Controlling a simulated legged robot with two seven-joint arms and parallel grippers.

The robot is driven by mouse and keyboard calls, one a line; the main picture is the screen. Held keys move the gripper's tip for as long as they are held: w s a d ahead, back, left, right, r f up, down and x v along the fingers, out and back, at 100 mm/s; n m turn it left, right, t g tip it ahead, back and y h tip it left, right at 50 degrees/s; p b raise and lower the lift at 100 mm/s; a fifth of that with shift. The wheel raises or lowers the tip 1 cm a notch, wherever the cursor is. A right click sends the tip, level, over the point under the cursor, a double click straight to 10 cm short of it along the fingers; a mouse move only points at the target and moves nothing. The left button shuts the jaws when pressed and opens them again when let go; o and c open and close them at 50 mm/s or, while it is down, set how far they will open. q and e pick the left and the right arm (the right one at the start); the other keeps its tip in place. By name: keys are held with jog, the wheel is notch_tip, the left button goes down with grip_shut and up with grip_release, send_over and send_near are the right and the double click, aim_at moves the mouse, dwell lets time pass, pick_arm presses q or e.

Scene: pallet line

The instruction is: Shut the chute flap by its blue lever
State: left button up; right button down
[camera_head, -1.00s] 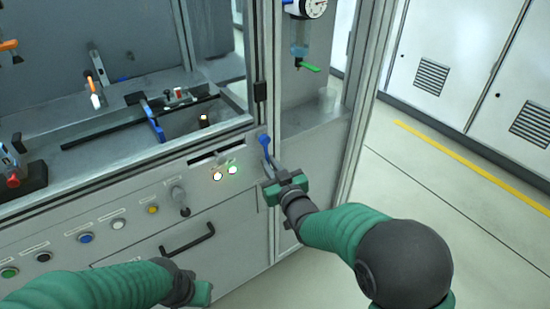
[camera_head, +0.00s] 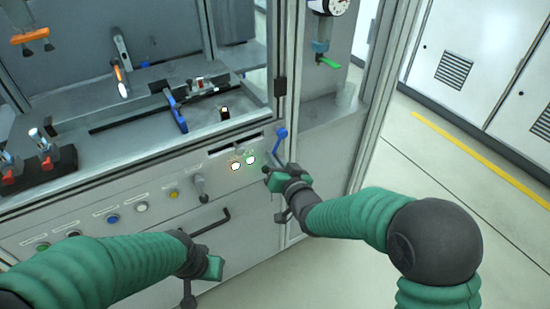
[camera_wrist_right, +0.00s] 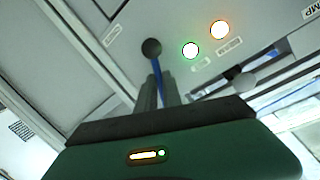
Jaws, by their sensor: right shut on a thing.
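The blue lever (camera_head: 281,133) is on the front panel, right of two lit lamps. Its blue end shows above my right gripper (camera_head: 276,172) in the head view, which covers part of it. In the right wrist view, the fingers (camera_wrist_right: 158,92) are shut on the blue lever (camera_wrist_right: 157,68), beside a dark round knob (camera_wrist_right: 152,47). My left gripper (camera_head: 208,270) is low in front of the panel, apart from the lever; its jaw opening does not show clearly. I cannot make out the chute flap for certain.
A dark slot (camera_head: 235,143) is in the panel above the lamps (camera_head: 243,164). A black handle (camera_head: 212,223) is below. A metal frame post (camera_head: 375,110) stands right of the lever. Open floor (camera_head: 440,160) lies further right.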

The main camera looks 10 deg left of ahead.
jog(key=shift+w+r, duration=0.1)
jog(key=shift+r, duration=0.15)
jog(key=c, duration=1.8)
grip_release()
jog(key=o, duration=0.3)
jog(key=shift+f, duration=0.15)
jog(key=p+v, duration=1)
jog(key=v, duration=0.6)
jog(key=shift+s+d+p, duration=0.2)
jog(key=shift+s+p, duration=0.15)
jog(key=shift+s, duration=0.05)
